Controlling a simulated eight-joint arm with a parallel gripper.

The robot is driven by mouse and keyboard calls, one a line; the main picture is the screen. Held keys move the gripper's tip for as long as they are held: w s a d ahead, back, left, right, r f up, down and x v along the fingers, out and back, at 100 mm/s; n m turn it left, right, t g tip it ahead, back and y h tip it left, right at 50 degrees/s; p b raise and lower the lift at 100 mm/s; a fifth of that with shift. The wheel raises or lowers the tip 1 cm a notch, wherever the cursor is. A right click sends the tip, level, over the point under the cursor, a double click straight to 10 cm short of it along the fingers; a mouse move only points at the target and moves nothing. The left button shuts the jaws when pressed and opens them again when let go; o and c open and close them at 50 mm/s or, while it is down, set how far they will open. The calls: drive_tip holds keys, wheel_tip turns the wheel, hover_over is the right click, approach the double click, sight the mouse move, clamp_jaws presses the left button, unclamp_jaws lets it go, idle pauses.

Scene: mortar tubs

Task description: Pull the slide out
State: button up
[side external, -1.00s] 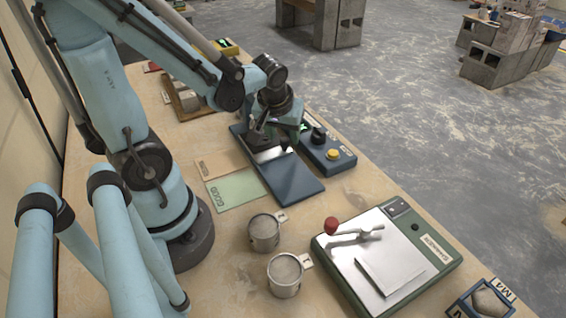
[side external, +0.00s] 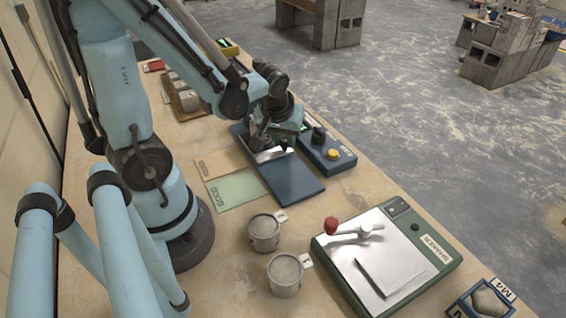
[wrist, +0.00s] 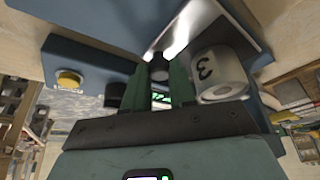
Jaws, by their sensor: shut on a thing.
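A blue flat unit (side external: 292,182) with a shiny metal surface at its far part lies on the bench, below my gripper (side external: 272,144). In the wrist view my gripper (wrist: 160,76) has its dark green fingers close together on a small dark round knob (wrist: 157,70). The knob appears to belong to the slide on the metal surface (wrist: 208,27). A pale cylinder marked 3 (wrist: 219,74) lies beside the fingers. In the side view my gripper hides the knob and most of the cylinder.
A blue control box with a yellow button (side external: 333,154) and black knob (side external: 318,134) stands close to the right. Two metal cups (side external: 264,232) and a green-based plate with a red-knobbed lever (side external: 331,225) are nearer. A green card (side external: 236,190) lies left.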

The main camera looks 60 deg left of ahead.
clamp_jaws()
drive_tip(key=d, duration=1.2)
drive_tip(key=shift+d, duration=0.35)
drive_tip(key=o, duration=0.9)
unclamp_jaws()
drive_tip(key=shift+r, duration=0.1)
drive_tip(key=shift+v, duration=5.95)
drive_tip(key=shift+a, duration=0.1)
